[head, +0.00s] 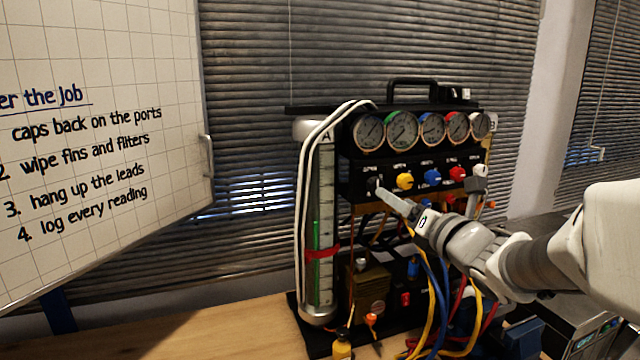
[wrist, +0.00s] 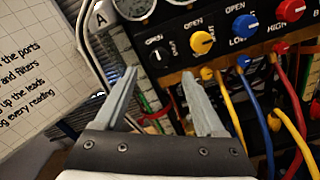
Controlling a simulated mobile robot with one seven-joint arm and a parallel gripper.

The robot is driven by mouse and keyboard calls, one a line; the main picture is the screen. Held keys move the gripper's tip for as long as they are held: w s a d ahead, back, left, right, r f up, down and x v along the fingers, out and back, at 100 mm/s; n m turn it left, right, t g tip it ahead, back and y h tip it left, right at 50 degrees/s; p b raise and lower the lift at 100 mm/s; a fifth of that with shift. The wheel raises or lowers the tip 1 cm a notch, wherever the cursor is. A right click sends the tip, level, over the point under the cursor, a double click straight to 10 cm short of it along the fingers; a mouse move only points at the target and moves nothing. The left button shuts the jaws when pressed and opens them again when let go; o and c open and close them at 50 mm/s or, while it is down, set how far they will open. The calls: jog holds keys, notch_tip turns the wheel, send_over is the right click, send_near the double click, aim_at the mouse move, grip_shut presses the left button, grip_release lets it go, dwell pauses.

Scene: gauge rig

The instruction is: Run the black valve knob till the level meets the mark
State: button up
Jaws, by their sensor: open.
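The black valve knob (head: 373,184) is at the left end of the knob row on the rig's dark panel. In the wrist view the black knob (wrist: 157,54) shows just beyond and between the fingertips. My gripper (head: 386,194) is in front of the panel at this knob; in the wrist view my gripper (wrist: 158,75) is open, with nothing seen between its fingers. Whether a finger touches the knob I cannot tell. The tall sight tube (head: 325,185) marked A stands at left. Its green column (head: 316,235) appears to top out above the red band (head: 322,253) around the tube.
Yellow (head: 404,181), blue (head: 432,177) and red (head: 457,173) knobs sit to the right of the black one. Several gauges (head: 403,131) are above. Coloured hoses hang below the panel. A whiteboard (head: 100,130) stands at left. The wooden bench (head: 210,335) is clear at front left.

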aim_at(375, 185)
jog(key=p+x, duration=0.1)
jog(key=x, duration=0.7)
jog(key=shift+w+a, duration=0.1)
jog(key=shift+w, duration=0.2)
grip_shut()
